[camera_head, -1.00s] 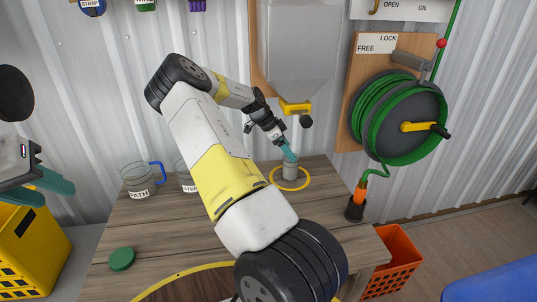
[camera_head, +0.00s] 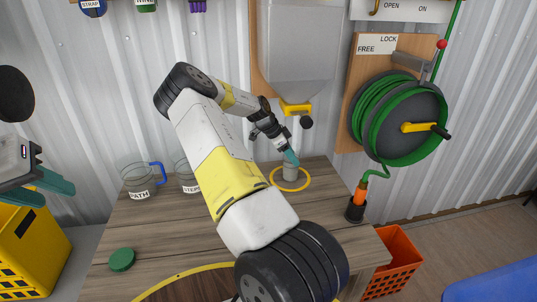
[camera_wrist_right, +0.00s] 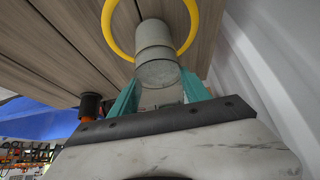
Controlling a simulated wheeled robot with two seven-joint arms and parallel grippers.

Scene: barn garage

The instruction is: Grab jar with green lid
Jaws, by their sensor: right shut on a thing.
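A round green lid (camera_head: 122,260) lies at the front left of the wooden table; whether a jar is under it I cannot tell. A grey lidless cylinder (camera_head: 291,174) stands upright inside a yellow ring (camera_head: 305,184) at the back right of the table. My right gripper (camera_head: 291,158) is shut on the cylinder's top. In the right wrist view the cylinder (camera_wrist_right: 155,35) is between my right gripper's teal fingers (camera_wrist_right: 158,84). My left gripper (camera_head: 42,190) is empty at the far left, its teal fingers apart, above a yellow crate (camera_head: 35,245).
Clear jugs labelled PATH (camera_head: 138,181) and another, partly hidden by my arm (camera_head: 186,176), stand at the table's back left. A hopper (camera_head: 297,45) with a yellow outlet hangs above the cylinder. A green hose reel (camera_head: 400,117) is at right, above an orange crate (camera_head: 396,262).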

